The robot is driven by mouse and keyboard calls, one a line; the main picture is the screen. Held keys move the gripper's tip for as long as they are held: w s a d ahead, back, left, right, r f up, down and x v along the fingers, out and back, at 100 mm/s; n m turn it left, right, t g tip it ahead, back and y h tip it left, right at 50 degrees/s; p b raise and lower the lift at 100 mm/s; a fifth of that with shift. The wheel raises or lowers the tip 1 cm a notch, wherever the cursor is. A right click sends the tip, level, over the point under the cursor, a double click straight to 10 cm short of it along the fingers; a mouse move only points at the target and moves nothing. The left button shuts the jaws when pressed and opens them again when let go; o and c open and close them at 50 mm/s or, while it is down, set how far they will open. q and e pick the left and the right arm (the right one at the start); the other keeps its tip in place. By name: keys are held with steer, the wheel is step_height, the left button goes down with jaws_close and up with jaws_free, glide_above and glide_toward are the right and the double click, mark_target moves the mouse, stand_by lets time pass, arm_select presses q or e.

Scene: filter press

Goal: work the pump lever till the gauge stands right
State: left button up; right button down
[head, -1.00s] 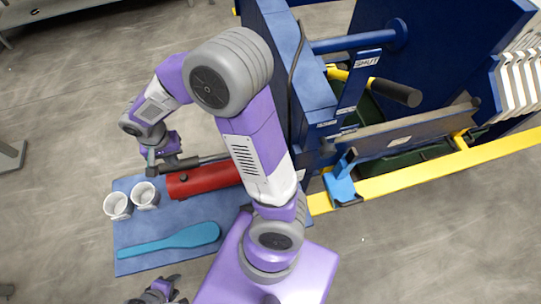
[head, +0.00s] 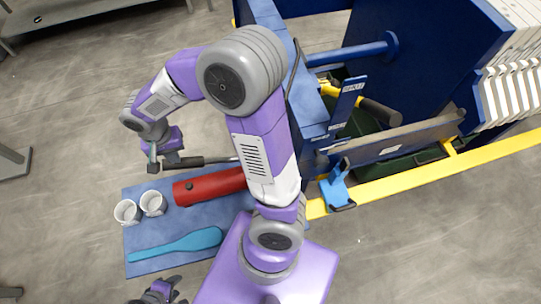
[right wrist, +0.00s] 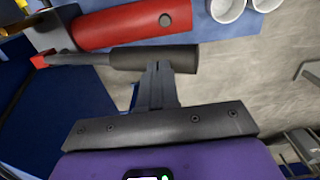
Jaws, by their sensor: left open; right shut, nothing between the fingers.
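The pump is a red cylinder (head: 208,186) on a blue mat (head: 140,238); it also shows in the right wrist view (right wrist: 125,24). Its lever has a dark grip (head: 183,162) and lies beside the cylinder in the picture. In the right wrist view the grip (right wrist: 140,59) crosses just beyond my fingers. My right gripper (head: 155,163) is shut with nothing between its fingers; its tips (right wrist: 158,70) overlap the grip, and I cannot tell whether they touch. My left gripper (head: 162,291) is open and empty at the bottom edge. No gauge face shows.
Two white cups (head: 140,207) and a teal paddle (head: 178,244) lie on the mat. The blue filter press (head: 420,60) fills the right, with a yellow rail (head: 440,170) and a light-blue bracket (head: 337,187). Bare floor is left of the mat.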

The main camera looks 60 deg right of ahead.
step_height(320, 180, down, 10)
steer(key=w+b, duration=0.1)
steer(key=b, duration=0.7)
steer(key=r+p, duration=0.6)
steer(key=r, duration=0.1)
steer(key=s+r+p, duration=0.1)
steer(key=r+p, duration=0.2)
steer(key=shift+s+d+r, duration=0.1)
steer(key=shift+r, duration=0.3)
steer(key=shift+f, duration=0.15)
